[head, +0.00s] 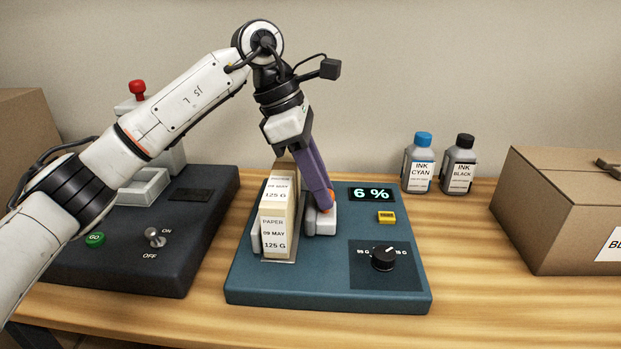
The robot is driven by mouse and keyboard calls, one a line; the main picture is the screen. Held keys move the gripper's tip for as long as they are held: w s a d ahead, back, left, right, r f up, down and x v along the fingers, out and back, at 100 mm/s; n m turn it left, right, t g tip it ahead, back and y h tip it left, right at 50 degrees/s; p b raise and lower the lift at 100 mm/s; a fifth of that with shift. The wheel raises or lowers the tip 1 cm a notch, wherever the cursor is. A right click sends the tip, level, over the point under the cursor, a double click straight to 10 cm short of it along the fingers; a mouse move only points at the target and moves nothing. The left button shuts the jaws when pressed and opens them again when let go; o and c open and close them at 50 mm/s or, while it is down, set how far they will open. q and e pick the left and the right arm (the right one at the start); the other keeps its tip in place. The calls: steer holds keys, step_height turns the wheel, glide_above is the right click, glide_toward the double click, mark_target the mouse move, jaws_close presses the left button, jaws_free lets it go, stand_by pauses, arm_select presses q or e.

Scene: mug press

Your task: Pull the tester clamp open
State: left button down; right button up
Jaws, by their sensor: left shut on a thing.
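My left gripper (328,206), with purple fingers and orange near the tips, points down and is shut on the right block. My right gripper is out of view.
The tester also has a yellow button (387,217) and a black knob (384,257). A dark machine (150,270) with a switch stands left, under my left arm. Ink bottles (418,165) (458,166) and a cardboard box (565,215) stand right. Table between tester and box is clear.

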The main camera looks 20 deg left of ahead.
arm_select(q)
steer(key=shift+w+d+r, duration=0.15)
steer(key=shift+d, duration=0.5)
steer(key=c, duration=1.5)
jaws_free()
steer(key=shift+d, duration=0.1)
steer(key=p+v, duration=0.1)
steer(key=v, duration=0.9)
